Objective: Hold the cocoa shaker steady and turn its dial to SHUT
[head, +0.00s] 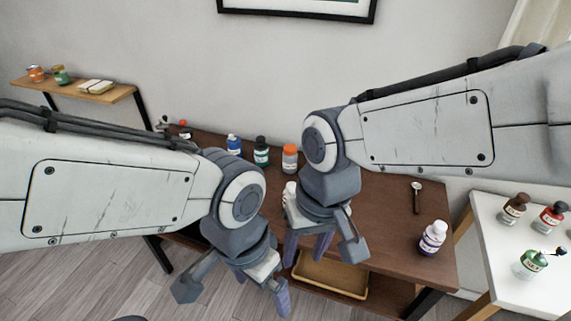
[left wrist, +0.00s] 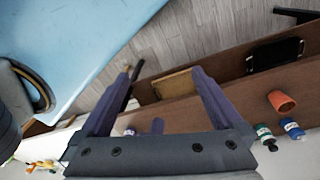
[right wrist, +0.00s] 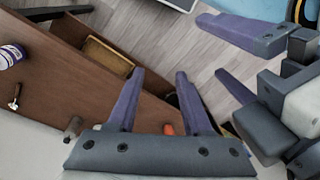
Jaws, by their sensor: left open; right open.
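I cannot clearly pick out the cocoa shaker or its dial. A grey-brown cylinder (right wrist: 73,128) on the brown table in the right wrist view might be it, but no lettering shows; my right arm seems to hide that spot in the head view. My left gripper (head: 262,288) is open and empty, above the table's front edge. My right gripper (head: 306,252) is open and empty to its right, above the table front. Left fingers (left wrist: 163,75) and right fingers (right wrist: 160,74) have nothing between them in the wrist views.
A white side table (head: 497,245) with several bottles is at right. My grippers are close together.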

